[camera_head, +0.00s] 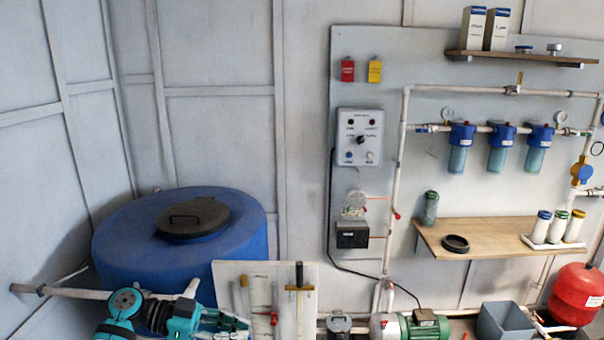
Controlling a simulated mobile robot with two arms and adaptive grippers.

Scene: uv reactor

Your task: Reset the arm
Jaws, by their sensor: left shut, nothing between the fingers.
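My left arm, teal and black, shows at the bottom left of the head view, in front of the blue tank (115,243). Its gripper (238,323) points right and is shut, with nothing held. It is near the lower left of a pale tool board (262,278); whether it touches the board cannot be told. The lower part of the arm is cut off by the frame. My right gripper is out of view.
A white pipe (75,293) runs behind my left arm. A green pump (425,328), a grey bin (505,322) and a red vessel (577,295) stand at the lower right. A wooden shelf (480,232) and a control box (360,137) are on the wall panel.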

